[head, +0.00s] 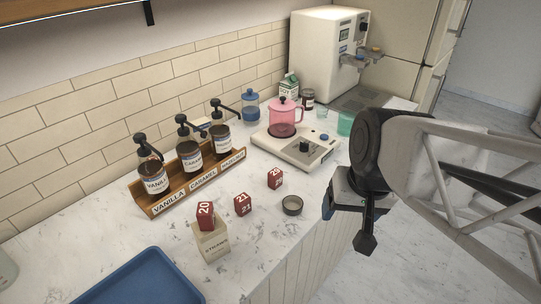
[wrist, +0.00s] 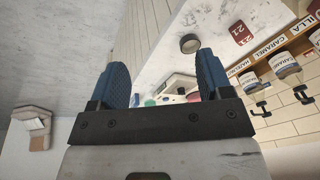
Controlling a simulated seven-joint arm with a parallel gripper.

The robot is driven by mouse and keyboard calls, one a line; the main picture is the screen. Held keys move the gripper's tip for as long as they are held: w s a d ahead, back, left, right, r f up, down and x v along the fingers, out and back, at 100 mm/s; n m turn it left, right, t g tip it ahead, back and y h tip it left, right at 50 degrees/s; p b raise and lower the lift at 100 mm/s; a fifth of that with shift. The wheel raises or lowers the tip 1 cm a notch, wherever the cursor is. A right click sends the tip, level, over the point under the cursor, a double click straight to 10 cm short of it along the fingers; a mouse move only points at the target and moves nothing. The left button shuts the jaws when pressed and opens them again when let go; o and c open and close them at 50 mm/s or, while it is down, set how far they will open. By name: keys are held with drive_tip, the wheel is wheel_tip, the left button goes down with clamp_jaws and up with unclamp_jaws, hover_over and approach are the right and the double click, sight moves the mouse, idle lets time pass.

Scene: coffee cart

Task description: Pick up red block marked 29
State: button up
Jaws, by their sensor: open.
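The red block marked 29 (head: 275,179) stands on the white marble counter in the head view, in front of the syrup rack and left of the white scale-like machine. I cannot make it out in the wrist view. My gripper (head: 365,243) hangs to the right of the block, past the counter's front edge and apart from it. In the wrist view my gripper (wrist: 162,72) shows two blue-padded fingers spread wide with nothing between them.
A red block marked 21 (head: 242,204) and a dark round dish (head: 292,205) lie near block 29. A red block marked 20 (head: 205,215) sits on a cream box (head: 212,243). The syrup rack (head: 163,206) stands behind, the blue tray (head: 145,278) at front left.

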drive_tip(key=w+a+f+m+y, duration=0.4)
drive_tip(key=w+a+m, duration=0.1)
drive_tip(key=a, duration=0.1)
drive_tip(key=m+t+y, duration=0.4)
drive_tip(key=m+y, duration=0.1)
drive_tip(key=m, duration=0.8)
approach(280, 175)
drive_tip(key=s+a+r, duration=0.3)
drive_tip(key=s+a, duration=0.2)
drive_tip(key=a, duration=0.3)
drive_tip(key=w+d+f+m+t, duration=0.1)
drive_tip(key=w+m, duration=0.1)
drive_tip(key=w+d+f+m+t, duration=0.1)
drive_tip(key=f+m, duration=0.1)
drive_tip(key=w+d+f+m+t, duration=0.1)
drive_tip(key=w+f+m, duration=0.1)
drive_tip(key=m, duration=0.1)
drive_tip(key=shift+w+f+h, duration=0.25)
drive_tip(key=shift+w+h, duration=0.05)
drive_tip(key=shift+w, duration=0.05)
drive_tip(key=shift+w+d+f+m+t, duration=0.3)
drive_tip(key=shift+w+f+m, duration=0.1)
drive_tip(key=shift+m, duration=0.2)
drive_tip(key=shift+a, duration=0.1)
drive_tip(key=shift+x, duration=1.3)
